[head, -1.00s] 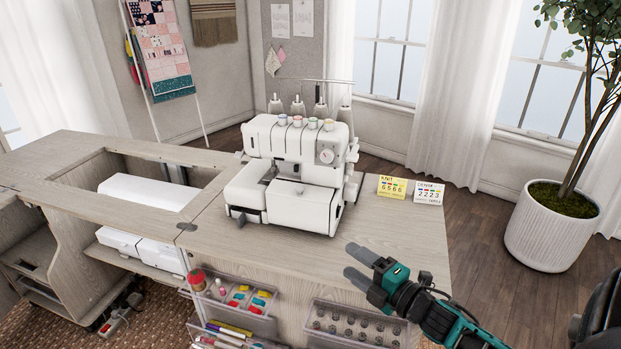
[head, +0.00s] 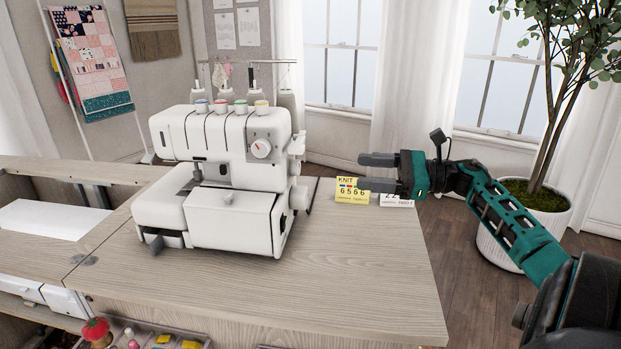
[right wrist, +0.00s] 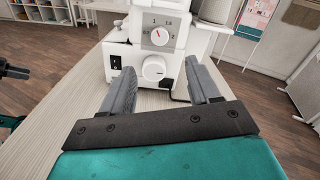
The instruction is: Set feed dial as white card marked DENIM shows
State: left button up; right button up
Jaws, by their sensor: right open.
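The white sewing machine (head: 225,150) stands on the cabinet top. A dark part, seemingly my left gripper (right wrist: 15,72), shows at the wrist view's left edge.
A front dial (head: 261,148) and thread spools are on the machine. The tabletop (head: 350,270) in front is clear. A potted plant (head: 525,215) stands behind my right arm.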

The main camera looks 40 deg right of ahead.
aim_at(299, 167)
jog(key=x, duration=1.3)
jog(key=shift+c, duration=0.2)
jog(key=shift+f, duration=0.1)
jog(key=c, duration=1)
